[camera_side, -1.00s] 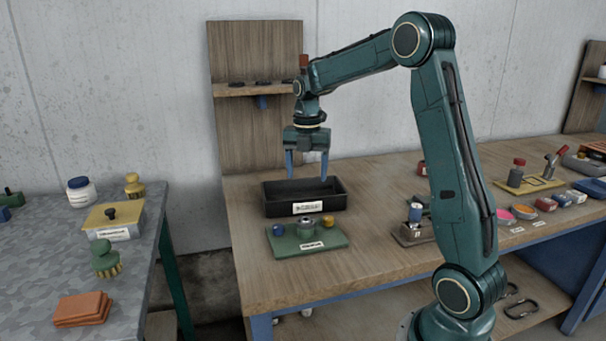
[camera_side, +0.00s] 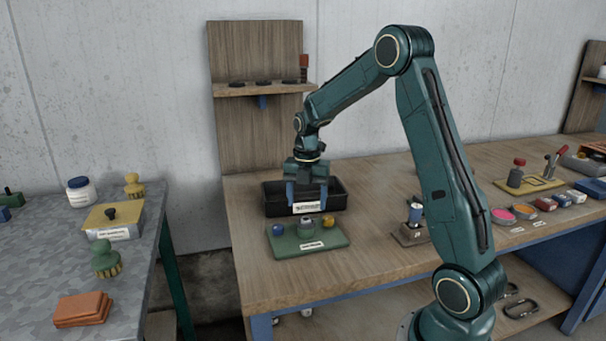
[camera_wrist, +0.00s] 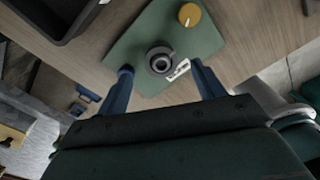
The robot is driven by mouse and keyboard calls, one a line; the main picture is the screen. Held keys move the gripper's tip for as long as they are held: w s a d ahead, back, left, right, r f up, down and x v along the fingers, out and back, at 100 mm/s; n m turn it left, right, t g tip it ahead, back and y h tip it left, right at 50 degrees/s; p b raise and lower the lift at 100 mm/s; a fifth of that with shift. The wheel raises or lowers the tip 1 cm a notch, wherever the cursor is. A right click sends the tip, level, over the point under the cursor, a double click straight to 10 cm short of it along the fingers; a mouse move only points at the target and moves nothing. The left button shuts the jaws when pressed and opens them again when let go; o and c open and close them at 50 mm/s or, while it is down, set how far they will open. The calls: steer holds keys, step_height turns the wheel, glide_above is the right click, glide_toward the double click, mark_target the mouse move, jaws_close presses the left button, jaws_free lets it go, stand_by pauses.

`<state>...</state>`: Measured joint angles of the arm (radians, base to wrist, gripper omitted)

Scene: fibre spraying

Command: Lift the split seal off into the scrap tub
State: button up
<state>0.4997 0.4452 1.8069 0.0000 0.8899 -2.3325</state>
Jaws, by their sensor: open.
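A green plate (camera_side: 322,241) lies on the wooden bench and carries a short grey fitting (camera_side: 306,227). In the wrist view the fitting (camera_wrist: 161,61) shows a dark ring around a pale centre; I cannot make out a split in it. The black open tub (camera_side: 336,204) with a white label stands just behind the plate. My gripper (camera_side: 307,206) is open above the fitting, its blue fingers in front of the tub in the side view. In the wrist view the fingertips (camera_wrist: 161,68) stand on either side of the fitting, apart from it.
A blue knob (camera_side: 278,230) and a yellow knob (camera_side: 328,221) flank the fitting on the plate. A small brown holder (camera_side: 412,236) stands to the right. Bare bench lies in front of the plate. A grey table (camera_side: 130,275) with brushes stands at left.

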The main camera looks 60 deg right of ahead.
mark_target(306, 217)
steer(key=shift+a+f, duration=0.1)
steer(key=shift+f, duration=2.15)
steer(key=c, duration=1.1)
